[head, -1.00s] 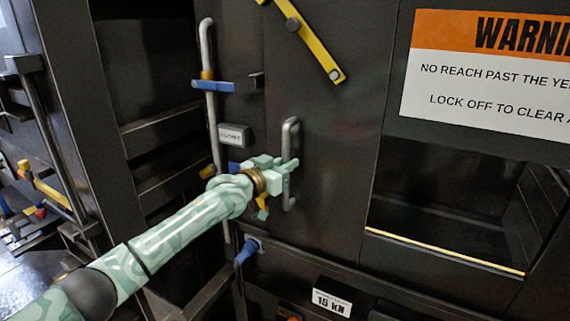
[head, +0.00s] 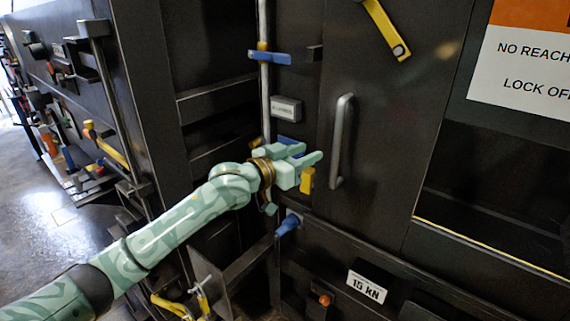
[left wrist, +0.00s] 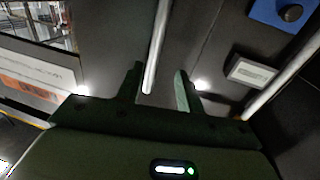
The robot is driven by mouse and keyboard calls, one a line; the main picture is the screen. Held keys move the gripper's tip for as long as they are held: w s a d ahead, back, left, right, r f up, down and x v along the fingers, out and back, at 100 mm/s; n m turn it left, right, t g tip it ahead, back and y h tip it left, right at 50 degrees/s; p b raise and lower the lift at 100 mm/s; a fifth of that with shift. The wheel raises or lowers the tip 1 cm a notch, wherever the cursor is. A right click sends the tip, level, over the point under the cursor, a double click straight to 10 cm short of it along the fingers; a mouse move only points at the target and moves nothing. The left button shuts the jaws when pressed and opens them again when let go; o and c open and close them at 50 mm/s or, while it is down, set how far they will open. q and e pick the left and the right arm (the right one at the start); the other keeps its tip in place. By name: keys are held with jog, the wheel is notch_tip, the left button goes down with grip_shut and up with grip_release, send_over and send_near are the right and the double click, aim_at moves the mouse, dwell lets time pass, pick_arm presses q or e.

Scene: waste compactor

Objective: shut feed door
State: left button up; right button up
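The feed door appears to be the dark upright panel (head: 385,120) with a grey vertical bar handle (head: 341,140). I cannot tell how far open it stands. My left gripper (head: 311,157) is just left of the handle, with a visible gap between fingertips and bar in the head view. In the left wrist view the two fingers of the left gripper (left wrist: 158,88) are spread apart and empty. The handle (left wrist: 158,45) lies ahead, in line with the space between them. My right gripper is not in view.
A long vertical rod (head: 265,95) with a blue bracket (head: 270,57) and a small label box (head: 286,109) stand left of the handle. A yellow bar (head: 386,28) is above. A blue knob (head: 288,224) and a 15 kN plate (head: 367,287) are below. Open floor (head: 60,225) shows left.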

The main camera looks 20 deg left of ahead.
pick_arm(q)
jog(key=v, duration=0.6)
jog(key=shift+b, duration=0.35)
